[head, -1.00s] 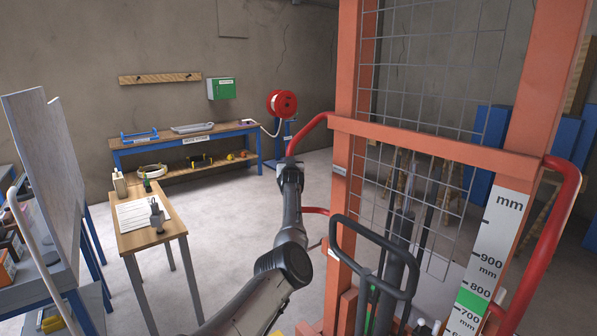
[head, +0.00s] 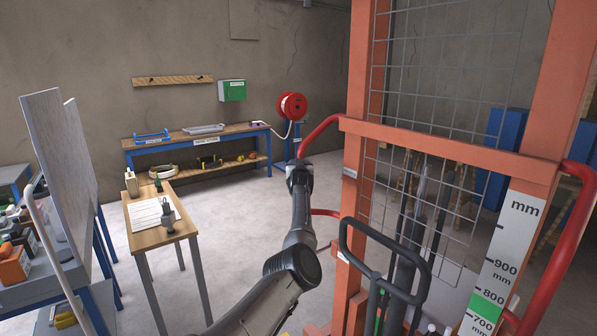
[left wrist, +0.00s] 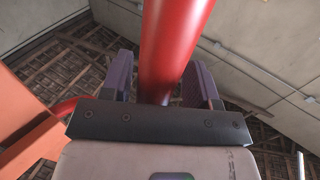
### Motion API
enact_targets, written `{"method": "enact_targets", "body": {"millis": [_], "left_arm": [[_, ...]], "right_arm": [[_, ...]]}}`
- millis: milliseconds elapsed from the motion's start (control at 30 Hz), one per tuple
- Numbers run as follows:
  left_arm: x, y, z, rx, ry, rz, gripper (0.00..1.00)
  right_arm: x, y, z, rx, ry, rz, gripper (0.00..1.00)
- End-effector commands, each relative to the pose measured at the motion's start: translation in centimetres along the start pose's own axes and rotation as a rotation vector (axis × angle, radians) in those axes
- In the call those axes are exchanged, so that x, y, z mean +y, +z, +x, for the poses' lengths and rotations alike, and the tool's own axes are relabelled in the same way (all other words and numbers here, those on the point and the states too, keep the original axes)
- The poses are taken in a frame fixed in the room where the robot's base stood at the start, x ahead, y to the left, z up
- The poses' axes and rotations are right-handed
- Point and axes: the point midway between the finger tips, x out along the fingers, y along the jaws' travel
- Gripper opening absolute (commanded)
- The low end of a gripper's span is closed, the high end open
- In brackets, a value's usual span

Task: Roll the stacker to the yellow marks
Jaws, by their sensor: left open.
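The stacker (head: 440,140) stands at the right in the head view, with an orange frame, a wire mesh, a black loop handle (head: 385,260) and a mm scale. Red curved handles stick out on both sides. My left gripper (head: 299,168) is at the left red handle (head: 322,135). In the left wrist view the red handle (left wrist: 172,45) passes between the two fingers of my left gripper (left wrist: 160,85), with the jaws open around it. My right gripper is not in view. The yellow marks cannot be made out on the floor.
A small wooden table (head: 160,238) with a paper sheet stands left of my left arm. A blue workbench (head: 195,140) and a red hose reel (head: 292,106) are along the back wall. A grey panel (head: 62,170) stands at the far left. Bare floor (head: 240,205) lies between.

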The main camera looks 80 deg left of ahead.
Motion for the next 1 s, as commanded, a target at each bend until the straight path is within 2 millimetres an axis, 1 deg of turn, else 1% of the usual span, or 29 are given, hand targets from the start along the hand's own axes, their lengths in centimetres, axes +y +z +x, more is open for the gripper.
{"method": "enact_targets", "body": {"millis": [167,367,1000], "left_arm": [[0.0,-0.1,-0.8,0.001,-0.004,0.002,0.55],[0.1,-0.1,-2.7,0.002,0.0,0.004,0.55],[-0.2,0.0,-11.3,0.001,-0.001,0.0,0.55]], "right_arm": [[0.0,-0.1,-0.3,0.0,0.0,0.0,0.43],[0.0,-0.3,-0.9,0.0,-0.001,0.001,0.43],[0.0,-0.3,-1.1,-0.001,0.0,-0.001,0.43]]}}
